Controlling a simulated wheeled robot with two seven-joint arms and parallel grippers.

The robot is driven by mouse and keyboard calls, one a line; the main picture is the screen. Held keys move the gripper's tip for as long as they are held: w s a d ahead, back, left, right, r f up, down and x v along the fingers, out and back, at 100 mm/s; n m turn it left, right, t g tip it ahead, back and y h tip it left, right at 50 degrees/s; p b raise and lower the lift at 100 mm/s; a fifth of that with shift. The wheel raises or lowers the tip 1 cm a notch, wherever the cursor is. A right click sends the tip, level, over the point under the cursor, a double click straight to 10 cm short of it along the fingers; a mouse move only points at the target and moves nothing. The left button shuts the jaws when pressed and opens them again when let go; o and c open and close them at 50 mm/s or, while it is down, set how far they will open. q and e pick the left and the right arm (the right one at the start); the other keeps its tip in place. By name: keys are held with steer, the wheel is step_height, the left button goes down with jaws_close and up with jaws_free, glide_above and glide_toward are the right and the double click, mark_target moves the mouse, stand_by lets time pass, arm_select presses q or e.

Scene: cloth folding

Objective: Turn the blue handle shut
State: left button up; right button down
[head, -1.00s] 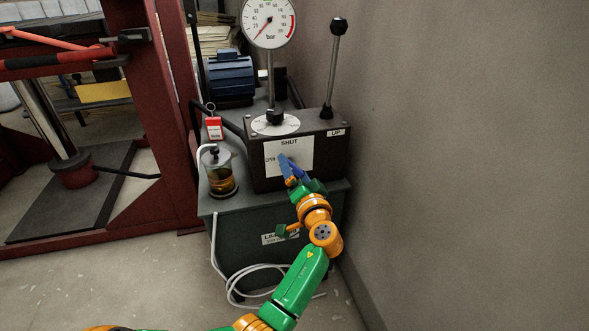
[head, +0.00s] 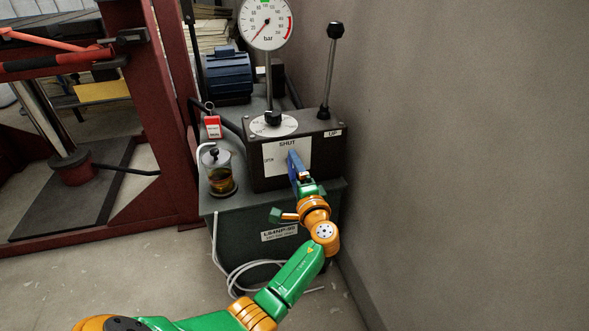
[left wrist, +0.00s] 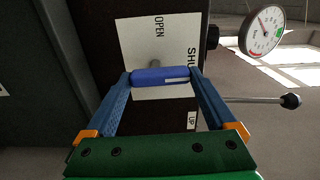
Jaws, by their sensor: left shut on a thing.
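The blue handle (left wrist: 160,76) is on the white OPEN/SHUT plate (left wrist: 135,45) on the front of a dark valve box. In the left wrist view it lies between my two blue fingers, its length running toward the SHUT side. In the head view the handle (head: 292,158) is nearly upright below the word SHUT and is partly covered by my fingers. My left gripper (head: 295,170) is shut on the handle. My right gripper is not in view.
A pressure gauge (head: 266,22) and a black-knobbed lever (head: 330,70) rise from the box (head: 328,160). A wall (head: 450,150) closes the right side.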

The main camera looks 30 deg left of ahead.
arm_select(q)
steer(key=shift+f+m, duration=0.1)
steer(key=shift+m, duration=0.2)
steer(key=o, duration=1.1)
steer(key=shift+c, duration=0.2)
steer(key=p+v, duration=0.1)
steer(key=v, duration=0.6)
steer(key=shift+s, duration=0.1)
